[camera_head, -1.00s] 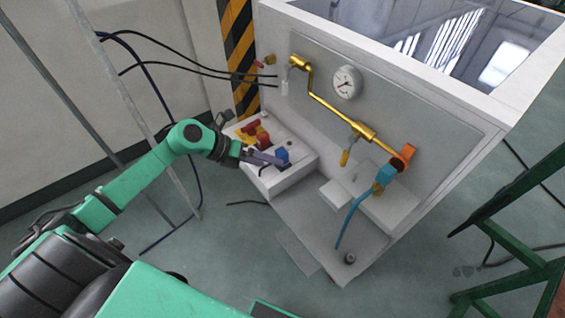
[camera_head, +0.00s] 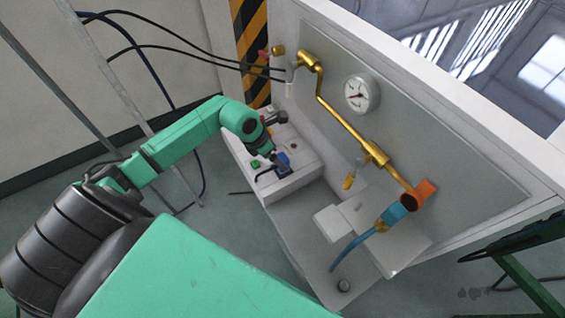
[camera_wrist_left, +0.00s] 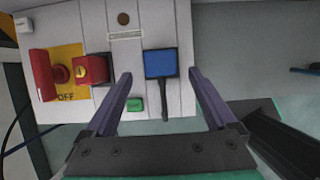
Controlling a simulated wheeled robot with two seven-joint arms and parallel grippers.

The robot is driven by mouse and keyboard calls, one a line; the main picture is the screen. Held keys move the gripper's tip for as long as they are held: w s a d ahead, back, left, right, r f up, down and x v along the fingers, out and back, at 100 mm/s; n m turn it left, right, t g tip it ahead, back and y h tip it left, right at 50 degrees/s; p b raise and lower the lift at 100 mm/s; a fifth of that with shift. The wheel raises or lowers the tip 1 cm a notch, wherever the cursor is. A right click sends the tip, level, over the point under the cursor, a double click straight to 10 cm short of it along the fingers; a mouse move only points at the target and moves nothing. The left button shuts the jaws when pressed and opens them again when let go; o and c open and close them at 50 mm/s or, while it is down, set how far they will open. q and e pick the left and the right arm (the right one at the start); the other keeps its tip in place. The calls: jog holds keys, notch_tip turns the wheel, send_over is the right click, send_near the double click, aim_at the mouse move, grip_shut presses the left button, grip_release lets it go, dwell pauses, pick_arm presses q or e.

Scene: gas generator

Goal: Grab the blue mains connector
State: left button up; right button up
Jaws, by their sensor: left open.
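The blue mains connector (camera_head: 284,159) sits on the small grey control box (camera_head: 298,182) at the lower left of the machine. In the left wrist view the blue connector (camera_wrist_left: 160,63) has a dark lead or handle hanging from its lower side. My left gripper (camera_head: 270,166) is over the box, right by the connector. In the wrist view its two fingers (camera_wrist_left: 160,76) are apart, one on each side of the connector, with gaps between. It grips nothing. My right gripper is not in view.
A red knob (camera_wrist_left: 60,74) on a yellow OFF plate, a red switch (camera_wrist_left: 91,70) and a green button (camera_wrist_left: 135,105) share the box face. Brass piping (camera_head: 345,120), a gauge (camera_head: 361,93) and a blue hose (camera_head: 352,254) are to the right.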

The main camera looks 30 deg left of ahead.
pick_arm(q)
jog(key=p+x, duration=0.1)
jog(key=x, duration=0.4)
jog(key=shift+w+d+f, duration=0.15)
jog(key=shift+w+d, duration=0.05)
jog(key=shift+f, duration=0.2)
jog(key=shift+c, duration=0.9)
jog(key=shift+w, duration=0.1)
grip_shut()
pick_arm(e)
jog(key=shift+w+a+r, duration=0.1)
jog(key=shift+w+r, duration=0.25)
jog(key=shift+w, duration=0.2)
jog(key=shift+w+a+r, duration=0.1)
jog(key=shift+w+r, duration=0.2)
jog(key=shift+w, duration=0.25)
pick_arm(q)
jog(key=shift+r, duration=0.1)
